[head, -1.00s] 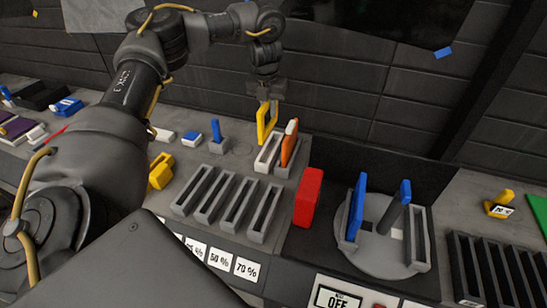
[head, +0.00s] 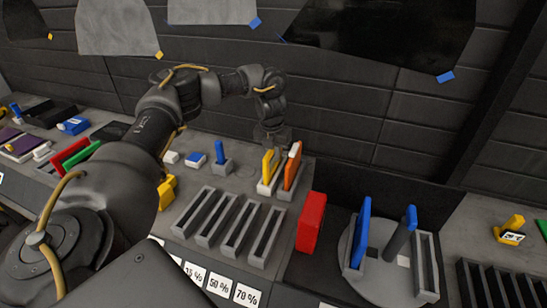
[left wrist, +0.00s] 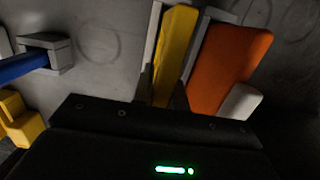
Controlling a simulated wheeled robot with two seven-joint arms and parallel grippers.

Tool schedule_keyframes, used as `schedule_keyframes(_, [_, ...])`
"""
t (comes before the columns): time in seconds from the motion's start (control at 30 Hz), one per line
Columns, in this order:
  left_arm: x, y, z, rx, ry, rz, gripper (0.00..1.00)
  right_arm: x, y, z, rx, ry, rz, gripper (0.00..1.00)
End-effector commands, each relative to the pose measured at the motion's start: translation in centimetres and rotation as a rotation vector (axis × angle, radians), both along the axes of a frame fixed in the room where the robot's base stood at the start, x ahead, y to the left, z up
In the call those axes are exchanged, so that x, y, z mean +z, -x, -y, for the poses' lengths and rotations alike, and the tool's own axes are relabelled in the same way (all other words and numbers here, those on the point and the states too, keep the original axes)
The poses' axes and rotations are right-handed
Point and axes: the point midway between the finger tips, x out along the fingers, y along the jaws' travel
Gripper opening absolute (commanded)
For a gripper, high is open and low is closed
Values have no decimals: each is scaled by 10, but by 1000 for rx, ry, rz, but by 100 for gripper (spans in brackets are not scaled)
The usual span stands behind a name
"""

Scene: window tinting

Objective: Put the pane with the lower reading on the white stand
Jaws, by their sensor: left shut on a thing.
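My left gripper (head: 272,142) is shut on the top of the yellow-framed pane (head: 267,166). The pane is upright, its lower part at the slot of the white stand (head: 265,190). I cannot tell whether it is fully seated. In the left wrist view the yellow pane (left wrist: 176,52) runs down to the gripper body, whose fingertips are mostly hidden. An orange-framed pane (head: 292,166) stands upright close to its right, in a neighbouring slot; it also shows in the left wrist view (left wrist: 228,66). My right gripper is not in view.
Several empty grey slotted holders (head: 236,227) stand in front, above percent labels. A red block (head: 310,222) stands to the right, beside a round turntable (head: 378,280) with a blue pane (head: 360,232). A blue-handled item in a grey holder (head: 221,165) is left of the stand.

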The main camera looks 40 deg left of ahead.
Motion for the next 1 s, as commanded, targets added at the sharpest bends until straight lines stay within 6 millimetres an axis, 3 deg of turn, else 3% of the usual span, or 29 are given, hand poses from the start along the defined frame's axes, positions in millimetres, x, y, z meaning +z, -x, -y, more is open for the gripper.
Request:
schedule_keyframes(0.13, [-16,0,0,0,0,0,0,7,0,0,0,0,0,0])
schedule_keyframes(0.47, [-20,0,0,0,0,0,0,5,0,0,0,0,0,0])
schedule_keyframes(0.5, [-21,0,0,0,0,-1,16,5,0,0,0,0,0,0])
schedule_keyframes(0.67, [-20,0,0,-1,0,0,36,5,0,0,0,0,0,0])
schedule_keyframes(1.0, [-15,0,0,-1,0,1,36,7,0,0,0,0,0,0])
